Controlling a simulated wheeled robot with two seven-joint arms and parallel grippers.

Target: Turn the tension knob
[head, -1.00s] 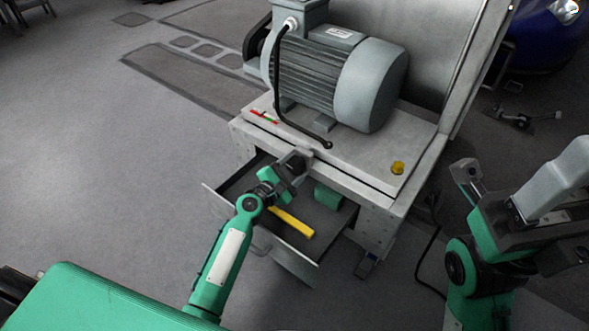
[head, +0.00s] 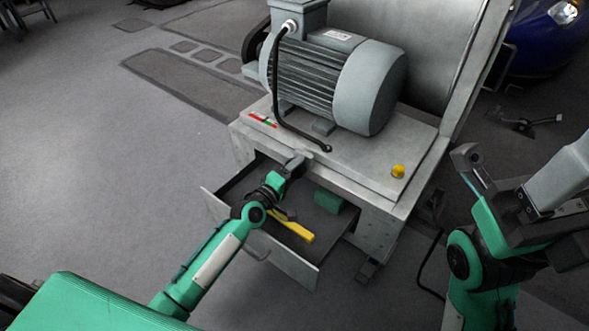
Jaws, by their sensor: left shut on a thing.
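My left gripper (head: 294,166) is at the front upper edge of the grey motor cabinet (head: 232,140), above the open drawer. It is shut on a small grey part at this edge, which I take to be the tension knob; the jaws cover most of it. A small red and green scale strip (head: 262,120) lies on the cabinet top to the left of the gripper.
The open drawer (head: 292,264) juts out under my left arm and holds a yellow bar (head: 298,228) and a green cylinder (head: 328,201). A large grey motor (head: 340,85) and a yellow button (head: 398,171) are on the cabinet top.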

